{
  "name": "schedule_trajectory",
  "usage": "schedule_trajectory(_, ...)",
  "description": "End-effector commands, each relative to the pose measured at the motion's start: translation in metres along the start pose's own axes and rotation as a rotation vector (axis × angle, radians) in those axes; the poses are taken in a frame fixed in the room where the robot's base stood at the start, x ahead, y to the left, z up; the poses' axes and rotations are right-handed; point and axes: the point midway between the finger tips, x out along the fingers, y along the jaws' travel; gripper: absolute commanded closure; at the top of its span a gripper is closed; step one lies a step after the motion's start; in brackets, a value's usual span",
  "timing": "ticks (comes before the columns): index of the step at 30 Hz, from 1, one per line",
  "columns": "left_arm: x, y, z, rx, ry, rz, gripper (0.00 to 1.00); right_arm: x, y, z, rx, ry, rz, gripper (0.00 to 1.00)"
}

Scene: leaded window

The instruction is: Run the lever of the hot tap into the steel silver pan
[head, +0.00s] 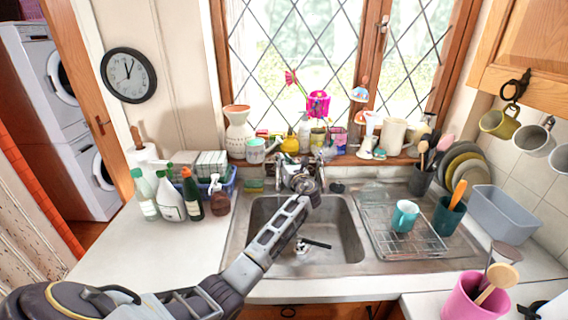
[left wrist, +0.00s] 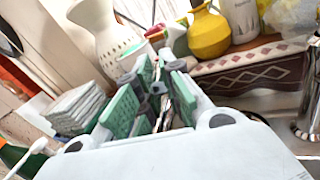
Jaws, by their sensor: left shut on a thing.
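The chrome tap (head: 318,172) stands at the back of the sink, under the window sill, and is largely hidden by my left gripper (head: 300,182). That gripper reaches over the sink. In the left wrist view the gripper (left wrist: 163,88) has its green-padded fingers closed around a thin metal part (left wrist: 167,112), which looks like a tap lever. I cannot tell from its markings whether it is the hot one. A small silver item with a black handle (head: 317,244) lies in the sink; I cannot tell whether it is the pan. No running water is visible. My right gripper is not in view.
The sink (head: 345,225) is otherwise bare. A wire rack (head: 380,238) with a teal mug (head: 404,215) stands right of it. Several bottles (head: 170,198) stand on the left counter. A patterned vase (head: 238,130) and other ornaments line the sill behind the tap.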

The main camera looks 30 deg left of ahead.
Motion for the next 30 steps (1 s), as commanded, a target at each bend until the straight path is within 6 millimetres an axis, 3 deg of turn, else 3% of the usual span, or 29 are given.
schedule_trajectory(2,0.000,0.000,-0.001,0.001,0.001,0.000,1.00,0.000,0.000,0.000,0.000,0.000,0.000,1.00)
schedule_trajectory(3,0.000,0.000,-0.001,0.001,0.001,0.000,0.87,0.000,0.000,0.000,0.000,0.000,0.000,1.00)
schedule_trajectory(8,0.000,0.000,-0.001,0.001,0.001,-0.001,0.67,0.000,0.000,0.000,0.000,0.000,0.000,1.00)
schedule_trajectory(20,-0.002,0.000,0.000,0.000,0.000,-0.002,0.67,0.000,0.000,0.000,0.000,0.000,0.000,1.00)
schedule_trajectory(30,-0.025,-0.001,-0.001,0.000,0.000,-0.003,0.67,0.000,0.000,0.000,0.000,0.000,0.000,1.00)
